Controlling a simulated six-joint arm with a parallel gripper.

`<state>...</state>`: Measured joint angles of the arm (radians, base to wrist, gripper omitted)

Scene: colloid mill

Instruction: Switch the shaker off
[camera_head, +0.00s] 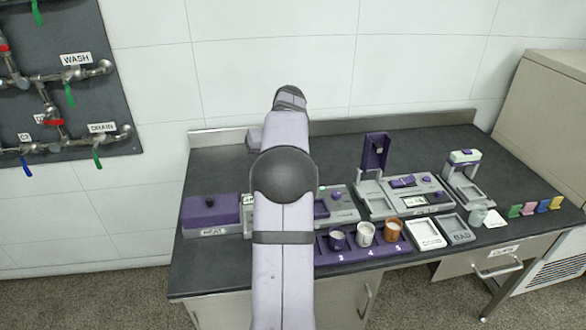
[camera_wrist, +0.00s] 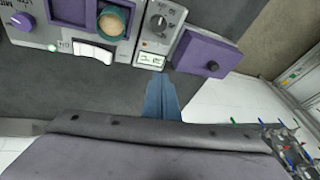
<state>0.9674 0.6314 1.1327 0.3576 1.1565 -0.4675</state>
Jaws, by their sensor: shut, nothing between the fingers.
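The shaker's name cannot be read. I take it to be the grey unit (camera_wrist: 125,52) in the wrist view, with a cup of tan contents (camera_wrist: 111,24) in a purple holder. A white rocker switch (camera_wrist: 93,52) sits on its edge, beside an "ON" label seen upside down and a lit green lamp (camera_wrist: 52,47). My gripper (camera_wrist: 163,76) shows as shut blue-grey fingers, empty, below and right of the switch, near a small display (camera_wrist: 150,60). In the head view my arm hides the gripper and most of this unit; the green lamp (camera_head: 322,187) shows beside it.
A purple-topped box (camera_head: 210,212) is left of my arm; it also shows in the wrist view (camera_wrist: 207,52). A purple knob (camera_wrist: 22,20) and a black dial (camera_wrist: 158,22) flank the cup. Cups in a purple rack (camera_head: 365,253) stand at the front. The rear counter is mostly clear.

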